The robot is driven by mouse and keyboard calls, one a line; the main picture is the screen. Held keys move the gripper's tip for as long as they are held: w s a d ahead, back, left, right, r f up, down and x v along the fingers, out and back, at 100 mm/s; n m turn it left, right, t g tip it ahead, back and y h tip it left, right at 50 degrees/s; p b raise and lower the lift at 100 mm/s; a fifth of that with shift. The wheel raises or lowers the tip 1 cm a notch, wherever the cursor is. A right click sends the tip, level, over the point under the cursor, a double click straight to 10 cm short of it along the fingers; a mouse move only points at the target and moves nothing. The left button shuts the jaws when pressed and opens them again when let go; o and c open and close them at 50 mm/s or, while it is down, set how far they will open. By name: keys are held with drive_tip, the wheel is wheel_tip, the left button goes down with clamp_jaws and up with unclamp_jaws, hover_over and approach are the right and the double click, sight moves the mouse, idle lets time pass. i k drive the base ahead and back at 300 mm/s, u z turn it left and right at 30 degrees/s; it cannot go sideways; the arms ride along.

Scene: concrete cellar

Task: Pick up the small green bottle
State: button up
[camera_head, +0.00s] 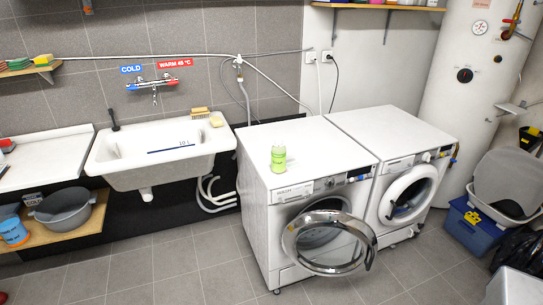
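My gripper is not in view.
The left machine's round door (329,242) hangs open into the floor space. A second machine (392,138) stands to its right, its door ring (407,195) facing out. A white sink (158,152) is on the left wall. A blue box (477,228) stands far right. Tiled floor (180,270) in front is clear.

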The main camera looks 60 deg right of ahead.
sight(278, 154)
drive_tip(key=i, duration=0.9)
drive_tip(key=z, duration=0.05)
